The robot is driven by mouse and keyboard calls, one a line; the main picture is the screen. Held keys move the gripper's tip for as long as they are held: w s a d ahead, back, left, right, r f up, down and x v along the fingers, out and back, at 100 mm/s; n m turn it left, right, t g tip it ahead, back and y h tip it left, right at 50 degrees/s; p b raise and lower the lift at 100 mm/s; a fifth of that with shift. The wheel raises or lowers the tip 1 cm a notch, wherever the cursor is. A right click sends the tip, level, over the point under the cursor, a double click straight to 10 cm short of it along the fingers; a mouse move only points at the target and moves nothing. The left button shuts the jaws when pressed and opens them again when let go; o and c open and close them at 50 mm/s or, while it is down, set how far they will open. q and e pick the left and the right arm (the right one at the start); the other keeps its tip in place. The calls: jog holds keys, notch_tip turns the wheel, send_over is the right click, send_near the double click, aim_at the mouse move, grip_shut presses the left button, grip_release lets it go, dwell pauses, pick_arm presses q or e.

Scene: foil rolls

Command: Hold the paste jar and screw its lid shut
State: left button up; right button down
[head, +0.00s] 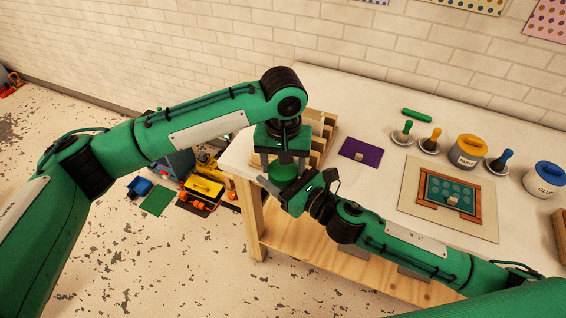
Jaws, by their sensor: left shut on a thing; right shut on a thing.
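My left gripper (282,158) points down at the table's left front corner. It is shut on a round green lid (283,173), with a finger on either side. My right gripper (286,188) reaches in from the lower right, just below the lid. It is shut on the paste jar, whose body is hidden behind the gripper. Whether the lid sits level on the jar, and whether there is a gap, cannot be told.
A wooden rack (322,135) stands close behind the grippers. A purple mat (361,152), a yellow-lidded tub (468,150), a blue-lidded glue tub (543,178) and a framed green board (452,198) lie farther right. Toys (203,190) lie on the floor left of the table.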

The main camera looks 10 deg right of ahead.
pick_arm(q)
jog(key=o, duration=1)
jog(key=shift+o, duration=0.4)
jog(key=shift+s+d, duration=0.1)
jog(key=shift+d, duration=0.05)
jog(key=shift+r, duration=0.1)
jog(key=shift+r, duration=2.25)
jog(key=shift+c, duration=0.4)
